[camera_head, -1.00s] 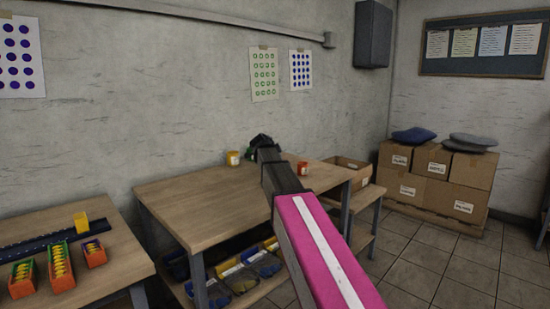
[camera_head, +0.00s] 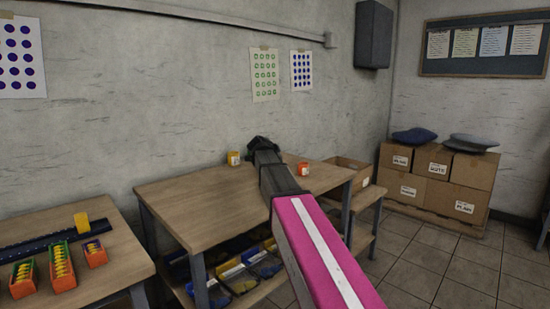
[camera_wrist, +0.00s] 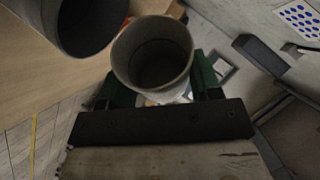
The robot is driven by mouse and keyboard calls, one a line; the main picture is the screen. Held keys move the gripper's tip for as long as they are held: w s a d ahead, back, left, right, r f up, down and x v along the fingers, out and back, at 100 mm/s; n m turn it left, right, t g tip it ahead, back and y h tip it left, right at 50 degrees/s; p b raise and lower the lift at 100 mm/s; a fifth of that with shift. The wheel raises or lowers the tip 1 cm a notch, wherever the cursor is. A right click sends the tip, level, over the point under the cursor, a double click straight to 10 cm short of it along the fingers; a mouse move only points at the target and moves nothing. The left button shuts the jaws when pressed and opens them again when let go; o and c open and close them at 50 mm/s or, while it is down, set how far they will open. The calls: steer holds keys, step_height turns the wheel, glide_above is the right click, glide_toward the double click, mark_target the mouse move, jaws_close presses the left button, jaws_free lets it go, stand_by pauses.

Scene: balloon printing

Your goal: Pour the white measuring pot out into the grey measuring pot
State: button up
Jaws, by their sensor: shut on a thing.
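The white measuring pot (camera_wrist: 152,48) is in the wrist view, its round mouth facing the camera and its inside in shadow. My gripper (camera_wrist: 160,86) has its green fingers on either side of it, shut on it. The grey measuring pot (camera_wrist: 78,42) is at the upper left of the wrist view, partly cut off by the frame, close beside the white pot's rim. I cannot tell what either pot contains. In the head view my gripper (camera_head: 263,144) is at the far side of the wooden table (camera_head: 190,205); my arm hides both pots there.
A yellow jar (camera_head: 234,158) and an orange jar (camera_head: 304,168) stand on the table, left and right of my arm. Bins (camera_head: 238,278) sit on the shelf below. A side table (camera_head: 70,225) with orange trays is at left. Cardboard boxes (camera_head: 435,165) are stacked at right.

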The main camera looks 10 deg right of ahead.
steer(key=shift+a+h, duration=0.15)
steer(key=shift+h, duration=0.15)
stand_by(0.5)
stand_by(2.2)
steer(key=shift+d+f+m+y, duration=0.15)
steer(key=shift+d+m+y, duration=0.25)
steer(key=shift+y, duration=0.3)
steer(key=shift+d, duration=0.1)
steer(key=shift+f+y, duration=0.1)
steer(key=shift+y, duration=0.2)
steer(key=shift+d+f+m+g+y, duration=0.3)
steer(key=shift+m+y, duration=0.1)
steer(key=shift+y, duration=0.25)
steer(key=shift+d+f+m+g+y, duration=0.25)
steer(key=shift+m+y, duration=0.15)
steer(key=shift+y, duration=0.25)
steer(key=shift+d+r, duration=0.1)
steer(key=shift+w+d+y, duration=0.1)
steer(key=shift+d+y, duration=0.05)
steer(key=shift+y, duration=0.15)
steer(key=shift+d+r+m+y, duration=0.15)
steer(key=shift+m+y, duration=0.55)
steer(key=shift+y, duration=0.3)
